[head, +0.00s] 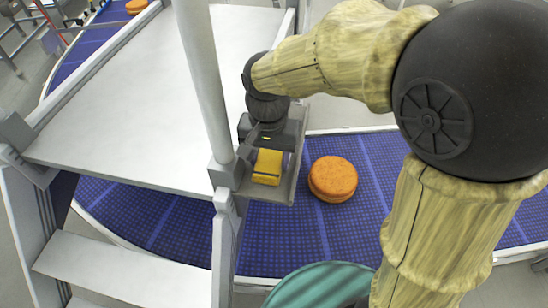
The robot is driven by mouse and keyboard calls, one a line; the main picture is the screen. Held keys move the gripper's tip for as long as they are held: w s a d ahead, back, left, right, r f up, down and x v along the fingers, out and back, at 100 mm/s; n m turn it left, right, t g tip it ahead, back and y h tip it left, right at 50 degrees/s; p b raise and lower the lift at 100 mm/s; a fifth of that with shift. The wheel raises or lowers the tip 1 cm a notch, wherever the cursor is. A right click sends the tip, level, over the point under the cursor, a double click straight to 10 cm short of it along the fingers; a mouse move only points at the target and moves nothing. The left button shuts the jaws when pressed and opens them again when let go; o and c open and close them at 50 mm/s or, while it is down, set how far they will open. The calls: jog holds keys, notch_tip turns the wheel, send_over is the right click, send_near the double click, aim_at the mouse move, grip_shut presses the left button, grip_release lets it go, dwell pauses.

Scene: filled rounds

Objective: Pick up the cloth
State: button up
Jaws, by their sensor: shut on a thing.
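The cloth (267,169) is a small folded yellow piece at the grey tray (284,189), beside the post of the white platform. My gripper (267,150) reaches down over the tray from above and is shut on the cloth at its far edge. The fingertips are small and partly hidden, and I cannot tell whether the cloth still touches the tray floor.
A blue conveyor belt (285,235) curves below the tray, with an orange-brown filled round (333,178) just right of it. The white platform (130,110), its upright post (204,80) and steps (120,268) stand close on the left. Another round (136,6) lies far back.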

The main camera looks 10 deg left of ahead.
aim_at(269, 163)
jog(key=shift+w+r+b, duration=0.1)
jog(key=shift+r+b, duration=0.25)
jog(key=shift+r, duration=0.15)
jog(key=shift+s+r+b, duration=0.25)
jog(key=shift+r+b, duration=0.2)
jog(key=shift+r, duration=0.05)
jog(key=shift+s+r+b, duration=0.2)
jog(key=shift+r+b, duration=0.2)
jog(key=shift+r, duration=0.1)
jog(key=s+d+b, duration=0.2)
jog(key=s+d, duration=0.2)
jog(key=s, duration=1.2)
jog(key=shift+s, duration=0.35)
jog(key=shift+r, duration=0.15)
jog(key=shift+o, duration=1)
jog(key=shift+a, duration=0.1)
jog(key=shift+w, duration=0.1)
jog(key=shift+c, duration=0.4)
